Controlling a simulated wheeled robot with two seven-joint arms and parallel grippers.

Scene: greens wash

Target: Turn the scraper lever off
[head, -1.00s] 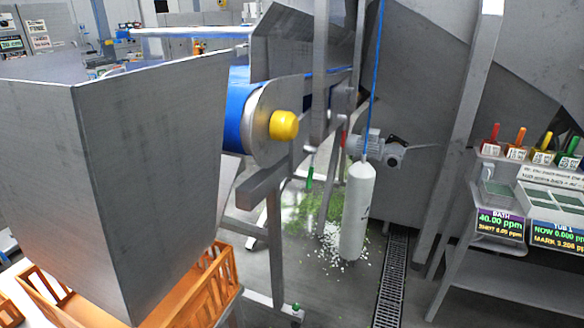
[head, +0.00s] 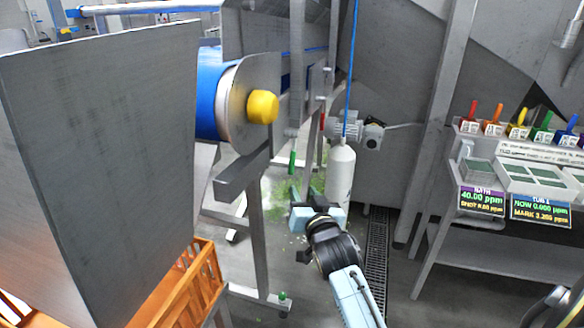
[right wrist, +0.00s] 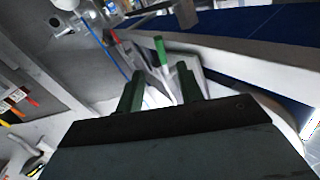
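A green-handled lever (head: 292,162) hangs below the conveyor frame in the head view. A smaller red handle (head: 322,122) is farther back; I cannot tell from any label which one is the scraper lever. My right gripper (head: 310,196) is below and in front of the green handle, apart from it. In the right wrist view its two fingers (right wrist: 161,76) are spread and empty, and the green handle (right wrist: 160,50) shows beyond the gap between them. The red handle (right wrist: 116,37) shows farther left there. My left gripper is not in view.
A conveyor with a blue belt (head: 208,95) and yellow end cap (head: 262,107) stands above left. A white cylinder (head: 341,172) hangs on a blue line close right of the gripper. A grey hopper (head: 110,150) and orange crate (head: 190,290) fill the left. A control bench (head: 475,240) stands right.

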